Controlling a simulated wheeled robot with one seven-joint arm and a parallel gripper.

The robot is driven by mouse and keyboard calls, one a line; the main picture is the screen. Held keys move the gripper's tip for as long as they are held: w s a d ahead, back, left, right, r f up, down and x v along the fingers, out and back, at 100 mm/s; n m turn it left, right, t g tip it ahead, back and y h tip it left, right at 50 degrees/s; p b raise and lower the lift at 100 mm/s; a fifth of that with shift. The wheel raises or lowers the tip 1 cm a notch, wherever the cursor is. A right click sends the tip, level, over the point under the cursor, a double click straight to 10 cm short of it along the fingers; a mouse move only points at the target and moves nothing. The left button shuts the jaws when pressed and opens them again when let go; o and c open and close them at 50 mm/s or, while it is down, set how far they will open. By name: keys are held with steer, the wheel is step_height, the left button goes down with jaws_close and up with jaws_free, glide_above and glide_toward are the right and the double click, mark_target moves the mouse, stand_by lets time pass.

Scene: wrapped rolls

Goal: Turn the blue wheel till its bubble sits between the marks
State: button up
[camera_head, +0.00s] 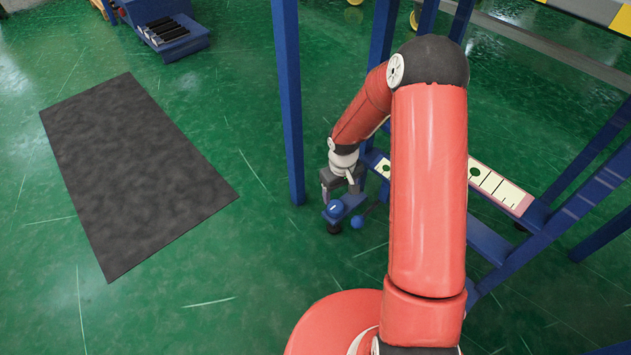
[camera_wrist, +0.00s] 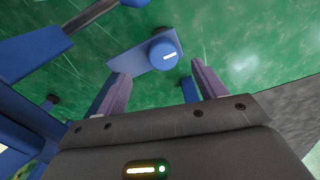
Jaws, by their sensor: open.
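The blue wheel (camera_head: 334,208) has a white line on its face and sits on a blue bracket at the left end of the blue frame. In the wrist view the wheel (camera_wrist: 162,55) lies just beyond and between my fingertips. My gripper (camera_wrist: 160,72) is open, one finger to each side of the wheel; I see no contact. In the head view my gripper (camera_head: 338,185) is close above the wheel. A pale gauge strip (camera_head: 507,192) with black marks shows right of my arm, with a green bubble (camera_head: 475,172) left of the marks. Another green bubble (camera_head: 385,168) shows left of my arm; the strip between is hidden.
Blue posts (camera_head: 289,100) rise close to the left of and behind my gripper. A dark mat (camera_head: 135,170) lies on the open green floor at the left.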

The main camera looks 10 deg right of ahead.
mark_target(336, 205)
steer(key=shift+w+a+f, duration=0.2)
steer(key=shift+w+f, duration=0.1)
steer(key=shift+f, duration=0.2)
steer(key=shift+w+a+f, duration=0.2)
steer(key=shift+w+f, duration=0.1)
steer(key=shift+f, duration=0.2)
step_height(336, 205, down, 7)
steer(key=shift+s+d+f+b, duration=0.1)
steer(key=shift+b, duration=0.8)
steer(key=c, duration=1)
steer(key=shift+n, duration=0.3)
